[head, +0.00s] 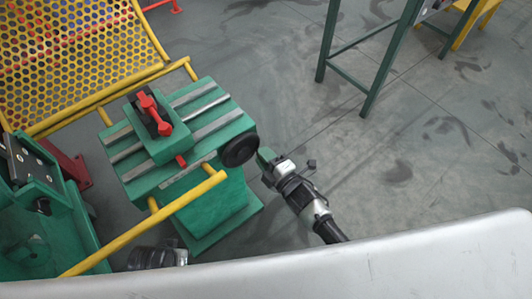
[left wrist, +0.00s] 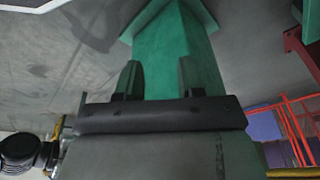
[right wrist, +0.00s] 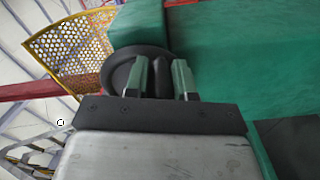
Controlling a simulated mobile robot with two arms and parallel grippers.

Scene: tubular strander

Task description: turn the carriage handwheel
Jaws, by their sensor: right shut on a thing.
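The carriage handwheel (head: 240,150) is a black wheel on the right side of the green slotted carriage (head: 212,107). It also shows in the right wrist view (right wrist: 122,72), partly hidden behind the fingers. My right gripper (head: 265,160) is at the wheel's right side. In the right wrist view its two green fingers (right wrist: 160,80) are shut on a dark part of the handwheel; whether this is rim or handle I cannot tell. My left gripper (left wrist: 160,82) is open and empty, with a green pedestal beyond its fingers.
A red clamp (head: 153,113) sits on a block on the carriage. A yellow rail (head: 145,222) crosses in front, and a yellow mesh guard (head: 75,55) stands at the upper left. A green stand frame (head: 375,75) is at the upper right. The floor between is clear.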

